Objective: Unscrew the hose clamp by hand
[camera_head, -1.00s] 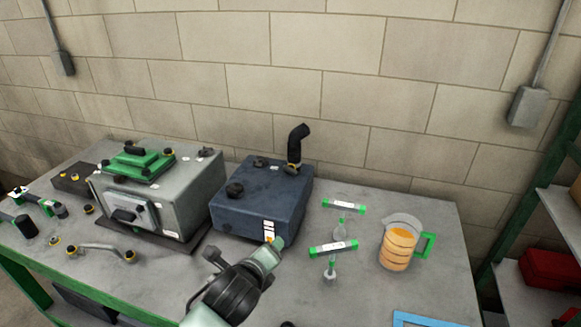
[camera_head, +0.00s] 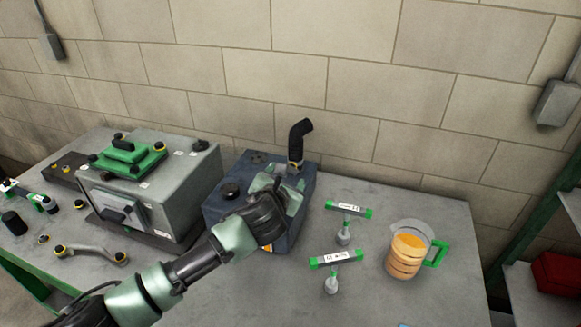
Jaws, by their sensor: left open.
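A black bent hose (camera_head: 298,138) stands up from the back right of the dark blue tank (camera_head: 225,204). The hose clamp (camera_head: 294,166) shows as a yellowish and dark band at the hose's foot. My left gripper (camera_head: 289,183) is over the tank top, just in front of and below the clamp. It is open, and I see nothing held in it. My left gripper and wrist hide much of the tank's top and front. I cannot tell whether a fingertip touches the clamp. My right gripper is not in view.
A grey engine block (camera_head: 185,190) with a green cover (camera_head: 128,158) stands left of the tank. Right of it are two green-ended T-handled tools (camera_head: 348,210) (camera_head: 336,259) and a jug of orange liquid (camera_head: 405,252). A curved pipe (camera_head: 90,251) lies front left.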

